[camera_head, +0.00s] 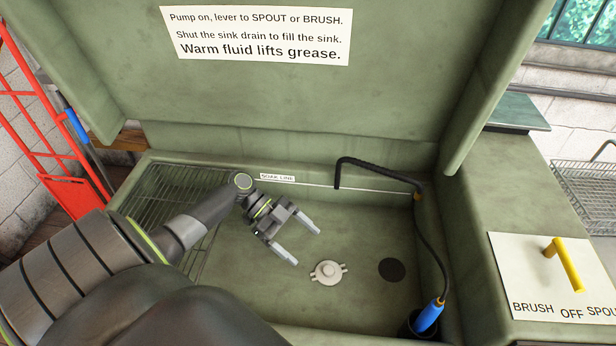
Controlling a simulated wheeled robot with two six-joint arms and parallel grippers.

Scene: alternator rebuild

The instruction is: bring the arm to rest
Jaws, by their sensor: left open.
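My left arm comes in from the lower left and reaches over the green parts-wash sink (355,230). My left gripper (307,247) is open and empty, with its two fingers apart and pointing to the lower right. A pale grey round part with small lugs (328,272) lies on the sink floor just beyond the fingertips, apart from them. My right gripper does not show.
A black spout (345,165) arches over the sink's back edge. A blue-handled brush (428,316) stands in a holder at the right. A yellow lever (565,264) sits on the right panel. A dark drain (392,270) and a wire rack (180,195) are in the sink.

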